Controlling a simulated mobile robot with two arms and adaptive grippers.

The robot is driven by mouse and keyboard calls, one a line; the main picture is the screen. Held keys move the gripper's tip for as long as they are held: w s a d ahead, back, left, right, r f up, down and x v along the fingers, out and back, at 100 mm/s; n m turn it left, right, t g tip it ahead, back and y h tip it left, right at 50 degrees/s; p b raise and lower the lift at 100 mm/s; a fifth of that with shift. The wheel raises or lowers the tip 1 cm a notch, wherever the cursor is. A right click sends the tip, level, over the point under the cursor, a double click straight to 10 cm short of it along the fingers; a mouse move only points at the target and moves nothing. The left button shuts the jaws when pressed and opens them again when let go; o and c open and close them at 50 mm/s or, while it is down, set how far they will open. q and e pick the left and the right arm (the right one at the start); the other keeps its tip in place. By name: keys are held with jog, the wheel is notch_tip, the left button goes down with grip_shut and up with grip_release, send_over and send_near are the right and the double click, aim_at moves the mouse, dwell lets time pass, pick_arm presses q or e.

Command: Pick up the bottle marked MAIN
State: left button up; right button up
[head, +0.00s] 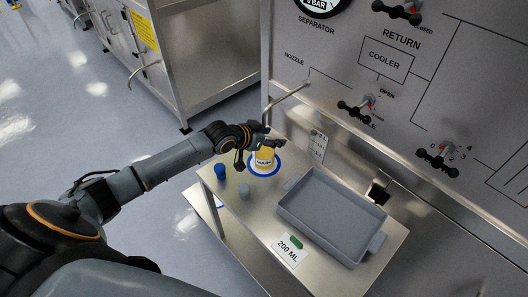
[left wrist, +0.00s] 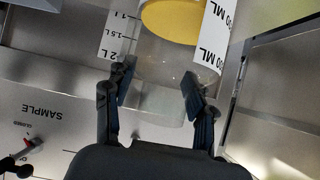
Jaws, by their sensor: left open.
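The bottle marked MAIN (head: 264,161) stands upright on a blue ring (head: 250,171) on the steel table, with yellow showing behind its lettering. My left gripper (head: 266,142) is at the top of the bottle in the head view and partly covers it. In the left wrist view my left gripper (left wrist: 157,88) is open, with one finger on each side of a clear vessel (left wrist: 160,60) with yellow in it, which looks like this bottle. Whether the fingers touch it I cannot tell. My right gripper is not in view.
On the steel table are a blue cap-like piece (head: 220,171), a grey one (head: 244,190), a large grey tray (head: 340,240) and a 200 ML card (head: 288,252). A bent nozzle pipe (head: 287,99) and the panel wall (head: 345,90) are close behind the bottle.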

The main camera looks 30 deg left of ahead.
pick_arm(q)
jog(key=shift+c, duration=0.2)
grip_shut()
jog(key=shift+s, duration=0.1)
jog(key=shift+r+p, duration=0.85)
jog(key=shift+p, duration=0.05)
jog(key=shift+a, duration=0.1)
